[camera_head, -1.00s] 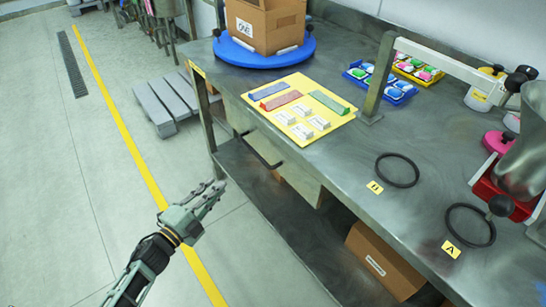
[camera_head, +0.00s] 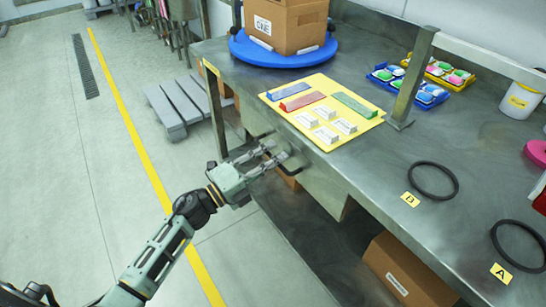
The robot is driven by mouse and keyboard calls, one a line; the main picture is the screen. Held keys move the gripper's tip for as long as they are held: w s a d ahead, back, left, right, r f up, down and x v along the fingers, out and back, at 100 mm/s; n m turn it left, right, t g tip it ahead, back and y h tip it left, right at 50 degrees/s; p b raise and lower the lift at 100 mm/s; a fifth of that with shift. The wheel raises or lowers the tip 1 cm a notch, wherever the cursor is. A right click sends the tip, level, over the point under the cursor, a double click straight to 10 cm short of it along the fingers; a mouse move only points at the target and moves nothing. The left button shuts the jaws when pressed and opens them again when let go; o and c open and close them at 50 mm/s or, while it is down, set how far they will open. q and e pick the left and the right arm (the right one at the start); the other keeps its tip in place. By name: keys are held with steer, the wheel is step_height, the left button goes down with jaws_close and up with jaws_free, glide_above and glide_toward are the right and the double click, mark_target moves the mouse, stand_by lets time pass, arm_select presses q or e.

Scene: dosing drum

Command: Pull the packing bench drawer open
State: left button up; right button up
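The packing bench (camera_head: 400,150) is a grey metal table on the right. Its drawer (camera_head: 325,187) hangs under the near edge, below the yellow mat, and looks closed. My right gripper is not in view.
A yellow mat (camera_head: 374,113) with coloured strips and white blocks lies above the drawer. A blue turntable (camera_head: 245,52) carries a cardboard box (camera_head: 290,25). Another carton (camera_head: 405,275) sits on the lower shelf (camera_head: 290,220).

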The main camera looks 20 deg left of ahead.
arm_select(q)
steer(key=shift+w, duration=0.1)
jaws_close()
stand_by(0.5)
